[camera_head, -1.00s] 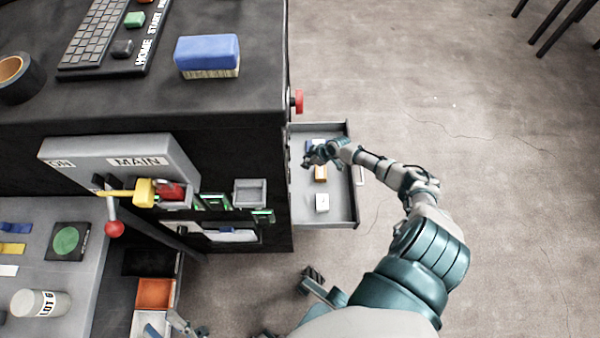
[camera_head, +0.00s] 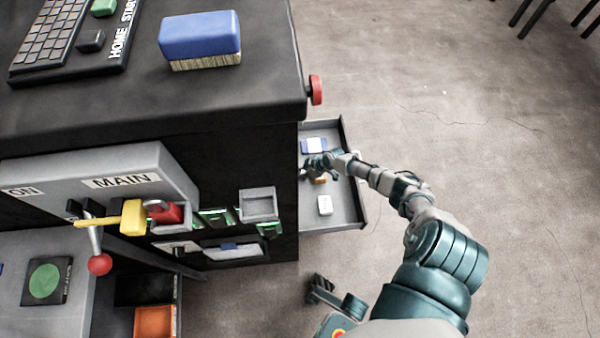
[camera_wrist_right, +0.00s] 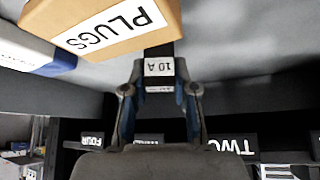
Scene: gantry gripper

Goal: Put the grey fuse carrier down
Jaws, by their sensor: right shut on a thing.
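My right gripper (camera_head: 319,168) reaches into the open grey drawer (camera_head: 345,225) at the side of the black cabinet. In the right wrist view its two fingers (camera_wrist_right: 160,88) are shut on the fuse carrier (camera_wrist_right: 160,69), which looks dark and bears a white "10 A" label. The carrier is beside the tan "PLUGS" box (camera_wrist_right: 110,25). Its far end is hidden by the box or in shadow, and I cannot tell if it touches the drawer floor. In the head view the gripper hides the carrier.
The drawer also holds a blue-and-white box (camera_head: 314,146) and a white box (camera_head: 325,205). A red knob (camera_head: 315,90) sticks out from the cabinet's side above the drawer. A blue brush (camera_head: 200,37) lies on the cabinet top.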

